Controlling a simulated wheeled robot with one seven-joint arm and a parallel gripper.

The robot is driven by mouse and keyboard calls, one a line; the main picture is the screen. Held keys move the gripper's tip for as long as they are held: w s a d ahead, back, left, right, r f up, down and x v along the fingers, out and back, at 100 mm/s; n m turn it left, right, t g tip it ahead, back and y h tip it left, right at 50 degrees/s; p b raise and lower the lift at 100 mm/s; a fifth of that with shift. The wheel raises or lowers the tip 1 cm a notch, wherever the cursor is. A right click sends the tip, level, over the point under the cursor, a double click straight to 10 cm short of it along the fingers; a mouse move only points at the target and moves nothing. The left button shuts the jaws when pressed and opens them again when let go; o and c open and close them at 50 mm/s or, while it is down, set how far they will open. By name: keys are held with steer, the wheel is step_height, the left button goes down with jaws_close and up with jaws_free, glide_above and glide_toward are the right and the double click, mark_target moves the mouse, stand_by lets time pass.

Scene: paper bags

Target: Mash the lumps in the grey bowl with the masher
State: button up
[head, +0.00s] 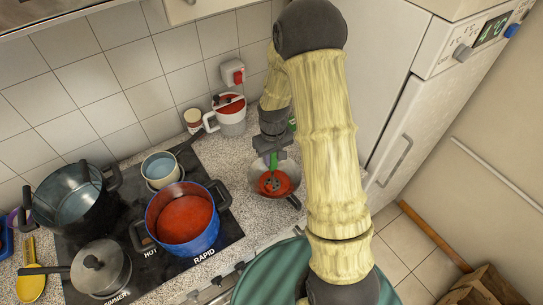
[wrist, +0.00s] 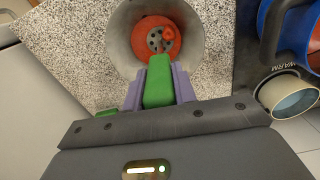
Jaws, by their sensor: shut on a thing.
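The grey bowl (head: 293,171) stands on the speckled counter, right of the stove, with red-orange food inside. It also shows at the top of the wrist view (wrist: 192,58). My gripper (head: 273,153) is above the bowl, shut on the masher's green handle (wrist: 158,82) between its purple fingers. The masher's round head with dark holes (wrist: 156,42) is down in the bowl, over or in the red food; its exact depth is unclear. A red lump (wrist: 169,33) shows beside the holes.
A blue pot of red food (head: 183,218) stands on the stove left of the bowl. A small pan (head: 160,168), a black pot (head: 75,200) and a lidded pan (head: 100,267) are nearby. A white jug (head: 230,115) stands behind. The fridge (head: 372,80) is to the right.

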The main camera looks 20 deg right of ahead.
steer(key=shift+s+d+f, duration=0.1)
steer(key=shift+s+f, duration=0.05)
steer(key=shift+f, duration=0.05)
steer(key=shift+f+b, duration=0.4)
steer(key=shift+b, duration=0.05)
steer(key=shift+f, duration=0.2)
stand_by(0.4)
stand_by(0.3)
stand_by(0.5)
steer(key=shift+r+p, duration=0.9)
steer(key=shift+r, duration=0.6)
